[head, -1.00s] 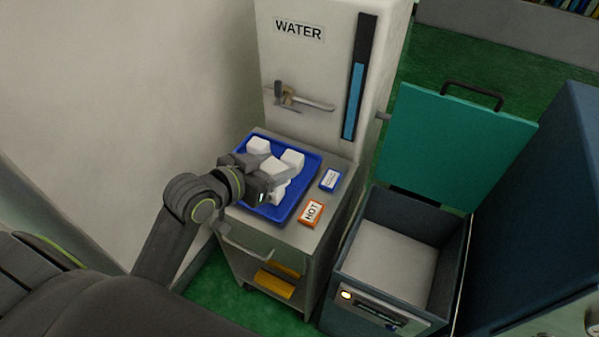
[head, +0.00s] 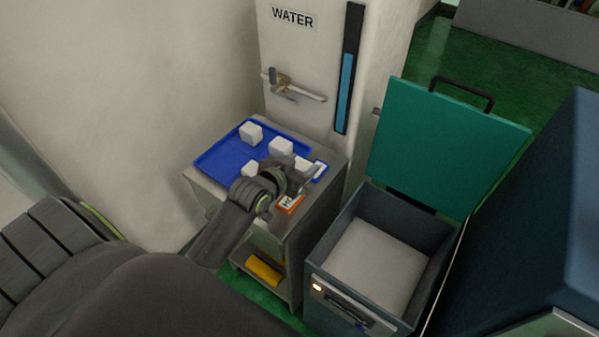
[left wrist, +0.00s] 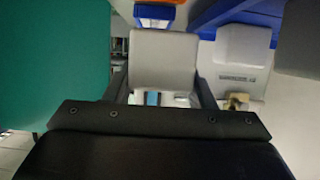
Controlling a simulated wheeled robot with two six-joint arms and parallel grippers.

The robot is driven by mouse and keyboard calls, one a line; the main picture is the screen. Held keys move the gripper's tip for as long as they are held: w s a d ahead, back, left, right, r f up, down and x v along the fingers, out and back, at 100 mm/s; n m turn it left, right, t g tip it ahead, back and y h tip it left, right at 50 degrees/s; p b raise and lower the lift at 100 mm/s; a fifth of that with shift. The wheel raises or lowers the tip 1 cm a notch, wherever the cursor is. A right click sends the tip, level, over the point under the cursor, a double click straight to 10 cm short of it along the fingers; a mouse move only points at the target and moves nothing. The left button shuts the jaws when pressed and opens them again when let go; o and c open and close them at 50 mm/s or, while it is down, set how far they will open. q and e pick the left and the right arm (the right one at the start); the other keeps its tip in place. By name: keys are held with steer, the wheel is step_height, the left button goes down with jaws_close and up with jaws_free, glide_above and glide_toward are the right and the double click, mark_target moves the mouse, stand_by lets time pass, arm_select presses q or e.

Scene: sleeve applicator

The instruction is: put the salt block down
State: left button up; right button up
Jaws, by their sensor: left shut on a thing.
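My left gripper (head: 303,175) is shut on a white salt block (head: 303,164). It is over the right side of the cart top, near the tray's right edge and the blue tag. In the left wrist view the held block (left wrist: 165,60) fills the space between the two dark fingers. The blue tray (head: 217,158) lies on the cart with other white blocks (head: 250,132) on it. One of these is partly hidden by my wrist. Whether the held block touches anything below cannot be told. My right gripper is out of view.
The orange HOT tag (head: 290,204) lies at the cart's front right, partly behind my wrist. The WATER tank (head: 305,60) with its tap stands behind. An open bin (head: 330,262) with a raised teal lid (head: 440,145) stands right of the cart.

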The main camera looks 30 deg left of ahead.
arm_select(q)
steer(key=shift+f, duration=1.4)
